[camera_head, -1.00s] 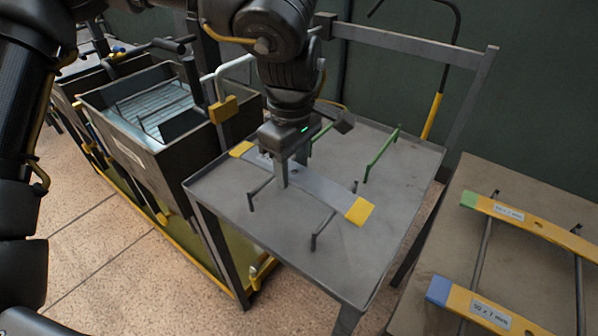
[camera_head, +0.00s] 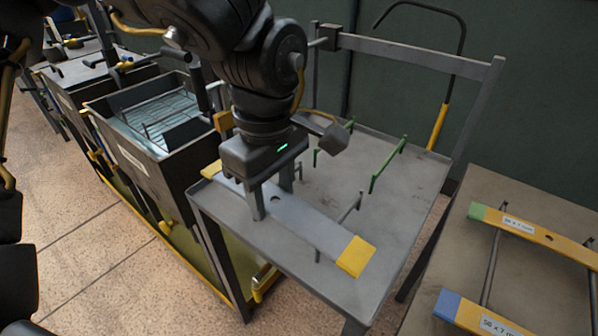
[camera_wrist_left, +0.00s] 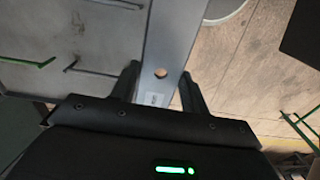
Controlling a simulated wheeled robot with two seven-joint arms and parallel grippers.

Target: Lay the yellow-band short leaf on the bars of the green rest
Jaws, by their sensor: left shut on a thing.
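The yellow-band short leaf (camera_head: 312,226) is a grey flat strip with yellow ends and a hole. My left gripper (camera_head: 272,200) is shut on it across its width, near its middle. The leaf appears raised above the grey table and covers part of the grey rest (camera_head: 351,207). In the left wrist view the leaf (camera_wrist_left: 172,40) runs between the fingers (camera_wrist_left: 160,85). The green rest (camera_head: 388,164) stands on the table behind and right of the leaf, its bars bare; part of it shows in the left wrist view (camera_wrist_left: 28,63). My right gripper is not in view.
A brown table (camera_head: 452,215) at right holds yellow leaves with green and blue ends on dark bars. A dark tank (camera_head: 150,165) with a wire basket stands at left. A metal frame (camera_head: 410,52) and a hooked rod rise at the grey table's back.

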